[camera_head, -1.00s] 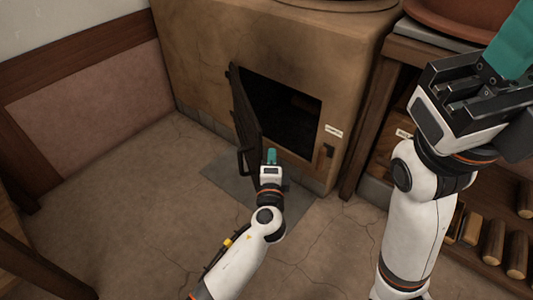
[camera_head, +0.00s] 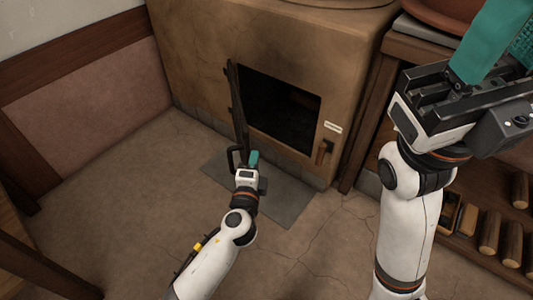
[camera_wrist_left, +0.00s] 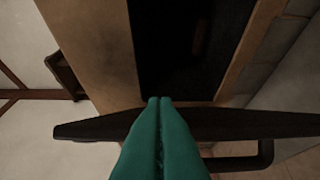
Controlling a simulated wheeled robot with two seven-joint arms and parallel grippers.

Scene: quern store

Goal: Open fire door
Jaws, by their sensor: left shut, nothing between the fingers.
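The fire door (camera_head: 237,105) is a dark metal leaf hinged at the left of the oven opening (camera_head: 280,108). It stands swung well open, nearly edge-on in the head view. Its bar handle (camera_head: 233,160) sticks out to the left near the free end. My left gripper (camera_head: 253,158) is shut and empty, with its teal fingertips by the door's free end, on the opening side. In the left wrist view the closed fingers (camera_wrist_left: 158,105) overlap the door edge (camera_wrist_left: 235,124), with the handle (camera_wrist_left: 262,155) beyond; contact is unclear. My right gripper (camera_head: 506,48) is raised and looks open.
A grey floor plate (camera_head: 285,200) lies in front. A wooden shelf with several logs (camera_head: 489,232) stands at the right. Floor to the left is clear.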

